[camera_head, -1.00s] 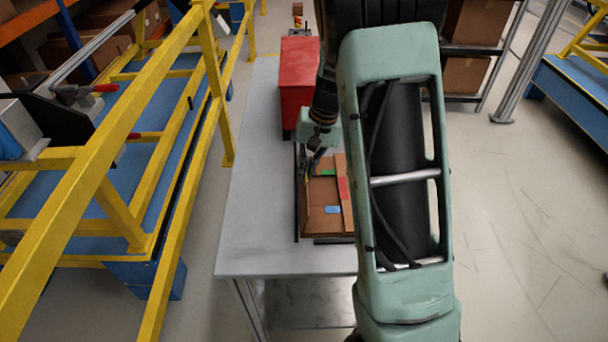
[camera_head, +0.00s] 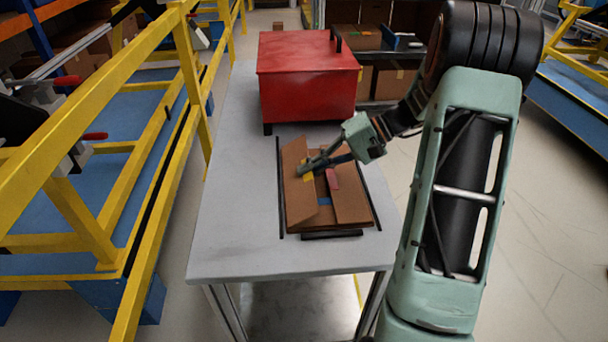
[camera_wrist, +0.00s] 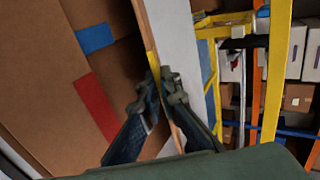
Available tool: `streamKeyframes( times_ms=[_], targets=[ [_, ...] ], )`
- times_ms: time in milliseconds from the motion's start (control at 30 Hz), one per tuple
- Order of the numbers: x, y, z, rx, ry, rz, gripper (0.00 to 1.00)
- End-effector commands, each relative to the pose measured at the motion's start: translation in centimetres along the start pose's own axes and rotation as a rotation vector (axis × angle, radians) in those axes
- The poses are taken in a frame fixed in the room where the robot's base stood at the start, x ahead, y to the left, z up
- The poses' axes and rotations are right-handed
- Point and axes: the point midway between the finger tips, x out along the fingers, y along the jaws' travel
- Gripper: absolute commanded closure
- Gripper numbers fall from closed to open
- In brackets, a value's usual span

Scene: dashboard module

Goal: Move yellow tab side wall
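A brown cardboard box (camera_head: 354,196) lies on the grey table. Its left side wall with the yellow tab (camera_head: 308,177) stands up and leans inward over the box in the head view. The same wall (camera_wrist: 142,22) shows edge-on in the wrist view, with the yellow tab (camera_wrist: 152,64) at its edge. My gripper (camera_head: 303,170) is at this edge; in the wrist view its fingers (camera_wrist: 160,78) lie one on each side of the wall, closed on it. A red tab (camera_head: 332,179) and a blue tab (camera_head: 325,202) show on the box.
Dark rails (camera_head: 280,190) flank the box on the table (camera_head: 235,210). A red case (camera_head: 308,78) stands just behind it. A yellow frame (camera_head: 150,150) runs along the left. The table left of the box is clear.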

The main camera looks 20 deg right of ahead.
Motion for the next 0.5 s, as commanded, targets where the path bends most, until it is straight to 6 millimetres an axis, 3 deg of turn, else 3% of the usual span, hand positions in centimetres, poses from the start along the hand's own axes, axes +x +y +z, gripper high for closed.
streamKeyframes(
  times_ms=[100, 500],
  targets=[
    [0.16, 1.07, -0.02, 0.003, 0.001, -0.084, 1.0],
    [0.21, 1.77, 0.01, 0.001, -0.001, -0.239, 1.0]
  ],
)
